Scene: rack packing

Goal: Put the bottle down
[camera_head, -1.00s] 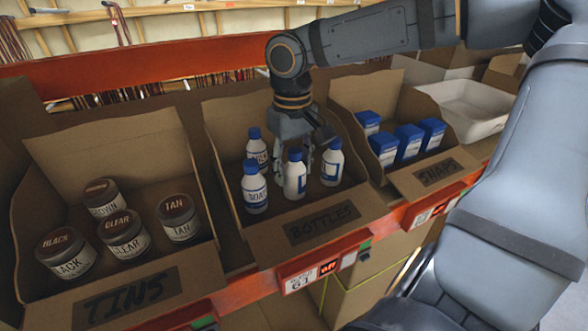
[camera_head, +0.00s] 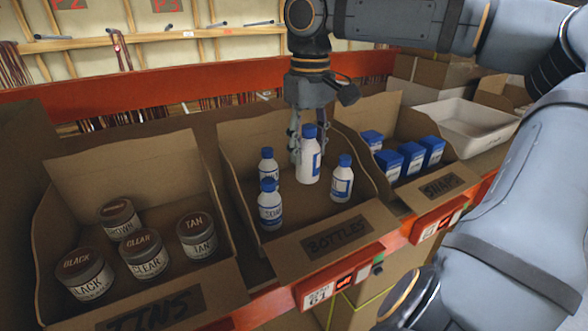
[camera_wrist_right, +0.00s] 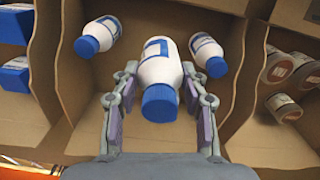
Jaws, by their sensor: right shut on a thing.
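My right gripper (camera_head: 300,150) is shut on a white bottle (camera_head: 309,163) with a blue cap and blue label, held roughly upright above the bottles box (camera_head: 276,237). In the right wrist view the same bottle (camera_wrist_right: 160,72) sits between the two fingers of the right gripper (camera_wrist_right: 160,92). Three other white bottles with blue caps stand in the box: a front left one (camera_head: 270,208), one behind it (camera_head: 267,170) and a right one (camera_head: 341,182). The wrist view shows two of them, one on each side of the held bottle. My left gripper is not in view.
A tins box (camera_head: 120,170) with several brown-lidded tins stands to the left. A snaps box (camera_head: 398,195) with several blue-topped packs stands to the right, then a white tray (camera_head: 480,128). The orange shelf edge (camera_head: 395,240) runs along the front.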

